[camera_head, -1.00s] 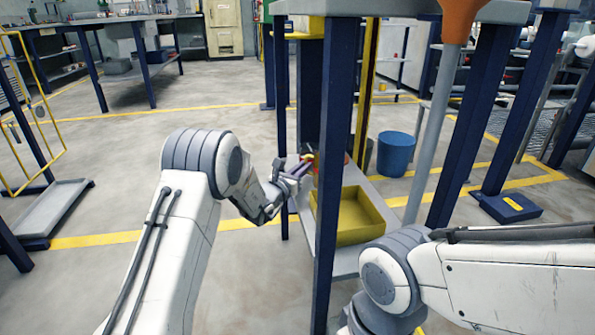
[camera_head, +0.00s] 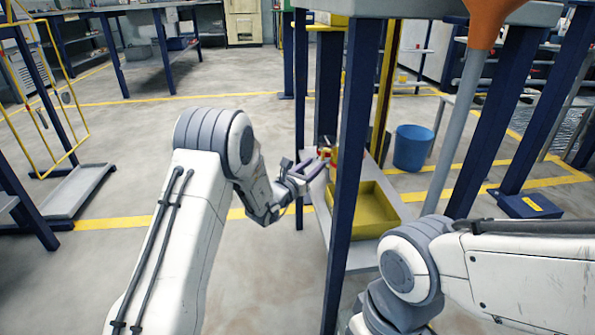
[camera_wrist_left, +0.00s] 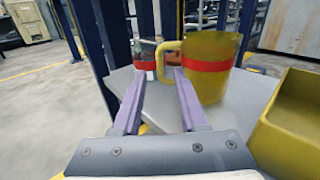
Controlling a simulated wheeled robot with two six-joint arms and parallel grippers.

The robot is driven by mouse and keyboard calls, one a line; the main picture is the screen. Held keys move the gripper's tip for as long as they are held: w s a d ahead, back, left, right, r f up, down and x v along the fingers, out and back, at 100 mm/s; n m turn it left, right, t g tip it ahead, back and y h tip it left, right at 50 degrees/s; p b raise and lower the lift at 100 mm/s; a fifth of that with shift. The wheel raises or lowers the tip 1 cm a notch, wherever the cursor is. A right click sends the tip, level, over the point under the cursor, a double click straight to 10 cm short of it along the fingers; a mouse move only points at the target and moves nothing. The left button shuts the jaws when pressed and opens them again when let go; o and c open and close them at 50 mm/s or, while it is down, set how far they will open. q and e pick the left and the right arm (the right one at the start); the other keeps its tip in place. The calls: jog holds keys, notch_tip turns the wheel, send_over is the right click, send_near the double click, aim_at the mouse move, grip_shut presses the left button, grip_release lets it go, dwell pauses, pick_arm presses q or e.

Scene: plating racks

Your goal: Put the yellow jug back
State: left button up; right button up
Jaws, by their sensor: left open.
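The yellow jug (camera_wrist_left: 212,68) with a red band stands upright on the grey lower shelf (camera_wrist_left: 235,112) in the left wrist view, its handle facing left. In the head view only a small yellow and red bit (camera_head: 325,154) shows beside the blue post, and I cannot tell whether it is the jug. My left gripper (camera_head: 312,170) is open and empty over the shelf's near-left edge. In the wrist view its purple fingers (camera_wrist_left: 159,78) point toward the handle, apparently just short of it. My right arm shows at right; its gripper is out of view.
A yellow open bin (camera_head: 368,212) stands on the shelf right of the jug. A grey container with a red band (camera_wrist_left: 144,55) stands behind the handle. A blue post (camera_head: 352,150) rises close to my left gripper. A blue bucket (camera_head: 412,148) stands beyond.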

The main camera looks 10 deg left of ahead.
pick_arm(q)
jog(key=p+v, duration=0.2)
jog(key=v, duration=0.6)
